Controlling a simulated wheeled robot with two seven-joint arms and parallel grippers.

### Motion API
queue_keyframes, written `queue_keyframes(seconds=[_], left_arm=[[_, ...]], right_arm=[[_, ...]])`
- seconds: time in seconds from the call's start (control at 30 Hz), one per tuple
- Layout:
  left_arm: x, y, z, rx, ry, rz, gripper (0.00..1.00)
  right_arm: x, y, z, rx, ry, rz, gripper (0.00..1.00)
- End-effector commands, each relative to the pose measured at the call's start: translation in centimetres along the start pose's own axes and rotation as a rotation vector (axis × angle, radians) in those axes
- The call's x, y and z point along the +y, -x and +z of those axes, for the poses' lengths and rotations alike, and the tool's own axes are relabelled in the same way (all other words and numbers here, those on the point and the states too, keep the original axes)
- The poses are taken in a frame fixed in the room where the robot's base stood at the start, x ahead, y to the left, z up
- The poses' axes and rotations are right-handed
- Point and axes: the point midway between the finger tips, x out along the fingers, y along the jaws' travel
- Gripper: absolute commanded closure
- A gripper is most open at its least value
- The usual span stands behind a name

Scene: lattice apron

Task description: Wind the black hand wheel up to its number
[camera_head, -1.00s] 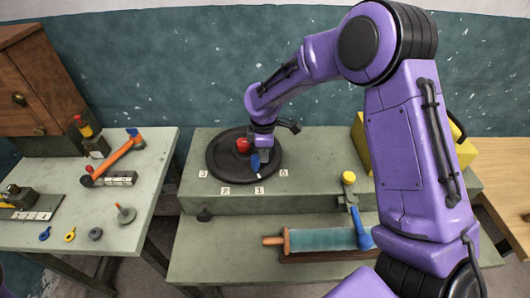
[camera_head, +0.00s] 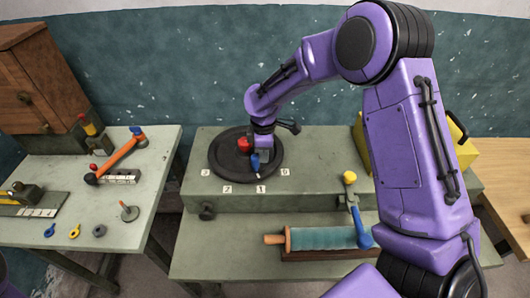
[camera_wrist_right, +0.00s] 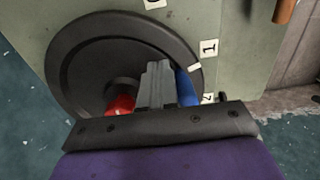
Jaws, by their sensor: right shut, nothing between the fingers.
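The black hand wheel (camera_head: 222,168) lies flat on the raised shelf of the middle bench. A red knob (camera_head: 244,145) stands on it, and a blue piece (camera_head: 255,161) sits near its front rim. My right gripper (camera_head: 264,149) is shut and empty, low over the wheel. In the right wrist view the closed fingers (camera_wrist_right: 155,82) are between the red knob (camera_wrist_right: 120,105) and the blue piece (camera_wrist_right: 187,86); contact cannot be told. White tags numbered 0 (camera_head: 285,171), 1 (camera_head: 261,188), 2 (camera_head: 227,189) and 3 (camera_head: 205,173) surround the front rim. My left gripper is out of view.
A teal roller (camera_head: 322,239) and a blue lever with a yellow knob (camera_head: 349,177) are at the bench's front right. A yellow box (camera_head: 362,130) is behind my right arm. The left table (camera_head: 85,210) holds an orange-handled lever (camera_head: 118,155) and small parts.

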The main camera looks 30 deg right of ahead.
Motion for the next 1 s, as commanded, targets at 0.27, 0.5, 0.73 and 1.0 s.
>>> queue_keyframes(seconds=[0.27,0.5,0.73,1.0], left_arm=[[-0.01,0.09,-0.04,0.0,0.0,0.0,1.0],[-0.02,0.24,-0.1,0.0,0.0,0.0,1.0],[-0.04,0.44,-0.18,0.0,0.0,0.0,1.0],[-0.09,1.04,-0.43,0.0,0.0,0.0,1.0]], right_arm=[[-0.01,0.01,-0.1,0.001,0.0,0.001,1.0],[-0.04,0.07,-0.16,0.001,0.0,0.001,1.0],[-0.09,0.04,-0.34,0.001,0.0,0.001,1.0],[0.17,0.17,0.49,0.0,-0.001,0.0,1.0]])
